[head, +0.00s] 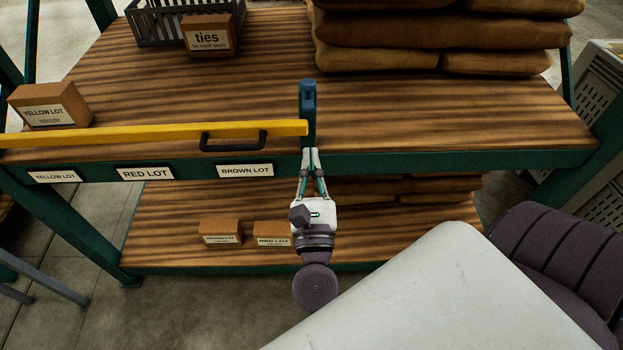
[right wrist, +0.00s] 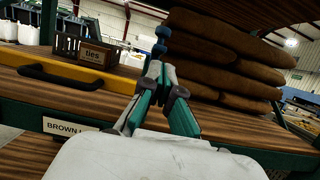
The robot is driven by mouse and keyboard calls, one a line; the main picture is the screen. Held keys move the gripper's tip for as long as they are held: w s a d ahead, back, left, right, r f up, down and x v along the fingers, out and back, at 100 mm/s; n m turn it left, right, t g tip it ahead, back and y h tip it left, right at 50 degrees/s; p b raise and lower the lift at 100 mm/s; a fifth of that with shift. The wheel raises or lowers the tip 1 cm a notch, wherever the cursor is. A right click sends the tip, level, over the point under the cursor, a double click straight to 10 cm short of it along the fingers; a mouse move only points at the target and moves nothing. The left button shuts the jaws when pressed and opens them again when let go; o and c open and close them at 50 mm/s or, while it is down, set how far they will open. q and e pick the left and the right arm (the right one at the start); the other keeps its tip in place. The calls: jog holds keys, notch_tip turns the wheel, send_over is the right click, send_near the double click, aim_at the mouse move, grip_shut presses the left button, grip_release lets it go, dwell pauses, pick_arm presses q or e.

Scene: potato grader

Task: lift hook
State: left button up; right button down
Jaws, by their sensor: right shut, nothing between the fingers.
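A blue-green upright post (head: 308,108), seemingly the hook, stands at the shelf's front edge, at the right end of a yellow bar (head: 150,133). The post's rounded blue top also shows in the right wrist view (right wrist: 162,40). The bar runs left along the front edge and carries a black handle (head: 233,142). My right gripper (head: 311,152) is shut and empty, its tips just in front of the post's lower part; I cannot tell whether they touch it. In the right wrist view the gripper (right wrist: 160,72) partly hides the post. My left gripper is out of view.
Brown sacks (head: 440,45) are stacked at the back right of the wooden shelf (head: 430,115). A box of ties (head: 208,36), a grey crate (head: 155,25) and a yellow lot box (head: 48,104) stand left. Small boxes (head: 220,232) sit on the lower shelf.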

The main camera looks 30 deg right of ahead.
jog(key=shift+v, duration=1.9)
jog(key=shift+f, duration=0.15)
jog(key=w+a+f+n+g+y, duration=0.1)
jog(key=a+f+n+y, duration=0.25)
jog(key=f+n, duration=0.5)
jog(key=w+a+f+n+y, duration=0.1)
jog(key=a+f+n+y, duration=0.2)
jog(key=f+n+y, duration=0.5)
jog(key=w+a+f+n+g+y, duration=0.1)
jog(key=a+f+n, duration=0.3)
jog(key=f+n, duration=0.5)
jog(key=s+d+f+n+g+y, duration=0.1)
jog(key=s+f+n+g, duration=0.25)
jog(key=f, duration=0.65)
jog(key=s+f+n+g, duration=0.2)
jog(key=s+f+n, duration=0.25)
jog(key=f, duration=0.45)
jog(key=s+d+f+n+g+h, duration=0.1)
jog(key=s+d+f+n+g, duration=0.4)
jog(key=s+f, duration=0.3)
jog(key=s+d+f+n+g+h, duration=0.1)
jog(key=s+d+f+n+g, duration=0.4)
jog(key=s+f, duration=0.4)
jog(key=s+d+n, duration=0.1)
jog(key=s, duration=0.6)
